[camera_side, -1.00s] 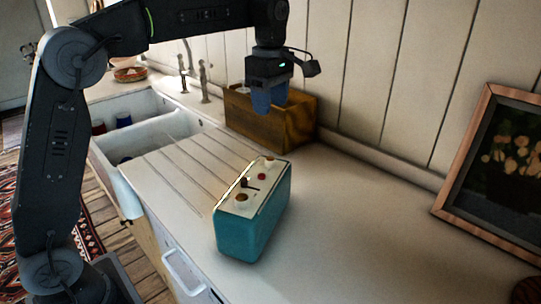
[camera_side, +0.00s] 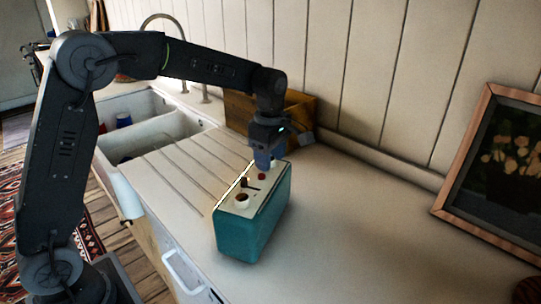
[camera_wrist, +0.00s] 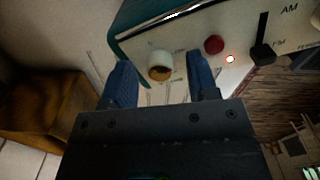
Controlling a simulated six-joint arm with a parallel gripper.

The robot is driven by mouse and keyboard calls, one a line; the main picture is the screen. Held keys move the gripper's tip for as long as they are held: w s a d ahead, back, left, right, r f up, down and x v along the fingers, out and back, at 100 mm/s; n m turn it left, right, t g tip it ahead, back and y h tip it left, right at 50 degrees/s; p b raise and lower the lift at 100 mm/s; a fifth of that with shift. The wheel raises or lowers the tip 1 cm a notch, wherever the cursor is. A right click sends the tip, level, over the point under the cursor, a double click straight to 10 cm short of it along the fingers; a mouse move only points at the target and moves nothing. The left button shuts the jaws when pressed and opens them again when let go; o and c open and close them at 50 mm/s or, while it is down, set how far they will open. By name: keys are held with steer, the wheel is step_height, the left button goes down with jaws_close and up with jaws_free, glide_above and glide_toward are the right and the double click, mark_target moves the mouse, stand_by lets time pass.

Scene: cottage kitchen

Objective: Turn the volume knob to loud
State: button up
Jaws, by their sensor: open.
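A teal radio (camera_side: 250,228) with a cream top panel stands upright on the counter. In the wrist view, a white knob (camera_wrist: 160,65) with a brown centre sits on the panel; the small print beside it is too blurred to read. My gripper (camera_wrist: 160,76) is open and empty, pointing down, with one blue finger on each side of this knob. I cannot tell whether the fingers touch it. In the side view, my gripper (camera_side: 265,157) is over the far end of the radio and mostly hides that knob. A second, similar knob (camera_side: 242,201) is at the near end.
A red button (camera_wrist: 214,44) and a black AM/FM lever (camera_wrist: 263,50) are beside the knob. A wooden box (camera_side: 238,109) stands behind my gripper. A white sink (camera_side: 150,132) is at left, a framed picture (camera_side: 502,165) at right. The counter right of the radio is clear.

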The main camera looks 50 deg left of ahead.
steer(key=shift+c, duration=0.3)
steer(key=c, duration=0.9)
